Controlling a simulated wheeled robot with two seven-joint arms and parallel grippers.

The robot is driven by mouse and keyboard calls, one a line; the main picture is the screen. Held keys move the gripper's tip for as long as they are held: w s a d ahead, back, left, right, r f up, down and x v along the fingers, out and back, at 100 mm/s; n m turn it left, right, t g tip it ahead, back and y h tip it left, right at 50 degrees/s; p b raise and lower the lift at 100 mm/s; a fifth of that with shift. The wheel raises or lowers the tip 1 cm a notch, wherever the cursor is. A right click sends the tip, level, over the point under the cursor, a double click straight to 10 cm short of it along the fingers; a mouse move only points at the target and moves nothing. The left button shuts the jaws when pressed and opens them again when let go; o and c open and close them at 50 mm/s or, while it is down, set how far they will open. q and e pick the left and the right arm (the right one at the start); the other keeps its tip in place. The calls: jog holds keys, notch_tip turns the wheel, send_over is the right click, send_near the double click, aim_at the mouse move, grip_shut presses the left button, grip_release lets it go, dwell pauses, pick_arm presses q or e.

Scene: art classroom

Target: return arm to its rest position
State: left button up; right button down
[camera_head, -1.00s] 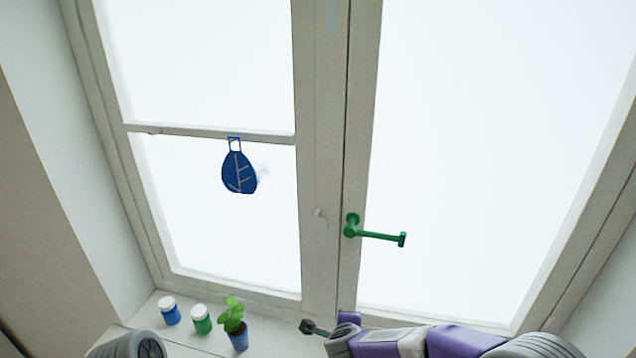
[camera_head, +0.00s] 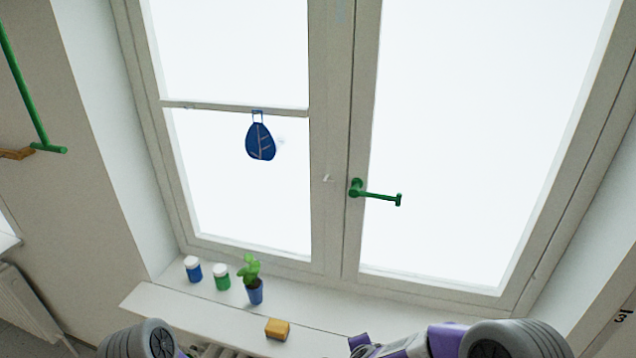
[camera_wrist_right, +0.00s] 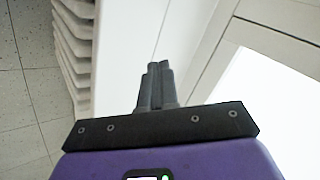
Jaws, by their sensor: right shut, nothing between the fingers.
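Beyond the fingers are a white surface and pale ribbed shapes at the left. Part of my left arm (camera_head: 150,340) shows at the bottom left of the head view. My left gripper is not in view.
The sill (camera_head: 215,310) bears a blue jar (camera_head: 193,270), a green jar (camera_head: 222,278), a potted plant (camera_head: 254,290) and a yellow block (camera_head: 277,329). A radiator (camera_head: 30,305) stands at lower left.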

jog(key=s+a+f+n+g+y, duration=0.15)
jog(key=s+f+n+g, duration=0.35)
jog(key=s+f, duration=0.6)
jog(key=s+f+n+g+y, duration=0.3)
jog(key=s+f+n, duration=0.5)
jog(key=s, duration=0.5)
pick_arm(q)
notch_tip(320, 180, down, 14)
jog(key=b, duration=1.4)
jog(key=shift+s, duration=0.45)
pick_arm(e)
notch_tip(320, 180, down, 14)
jog(key=w, duration=0.1)
jog(key=shift+d+m+t, duration=0.2)
jog(key=shift+m+t, duration=0.1)
